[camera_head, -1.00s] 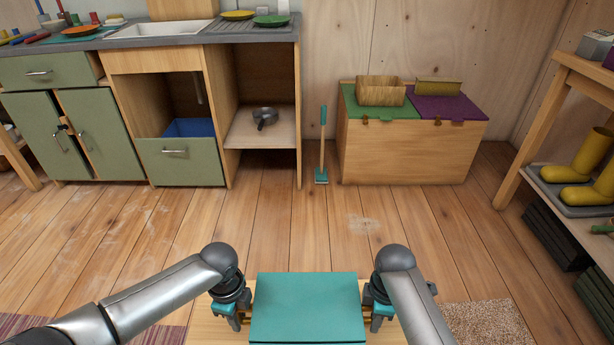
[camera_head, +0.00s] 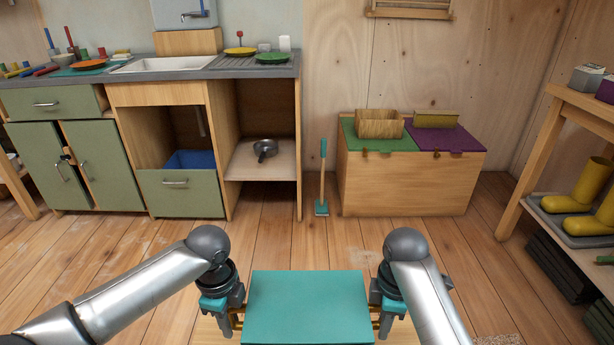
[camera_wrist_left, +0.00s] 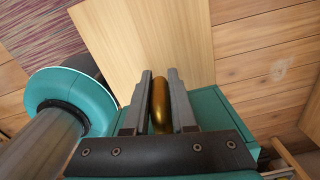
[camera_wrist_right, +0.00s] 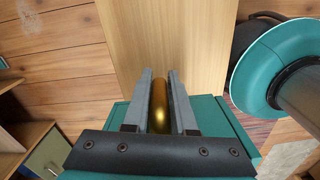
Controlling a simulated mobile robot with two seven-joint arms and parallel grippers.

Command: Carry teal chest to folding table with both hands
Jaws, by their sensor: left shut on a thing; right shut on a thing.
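The teal chest (camera_head: 308,308) is at the bottom middle of the head view, its flat lid level. My left gripper (camera_head: 232,320) is at its left side, shut on a brass handle, which shows between the fingers in the left wrist view (camera_wrist_left: 160,105). My right gripper (camera_head: 383,320) is at its right side, shut on the other brass handle, seen in the right wrist view (camera_wrist_right: 160,105). A pale wooden surface (camera_wrist_left: 140,45) lies below the chest. I cannot tell whether it is the folding table, or how high the chest is above it.
A wooden bin (camera_head: 405,187) with green and purple lids stands at the back wall. A teal brush (camera_head: 322,180) leans beside it. Green kitchen cabinets (camera_head: 105,165) fill the back left. A shelf with yellow boots (camera_head: 570,203) stands right. The floor between is clear.

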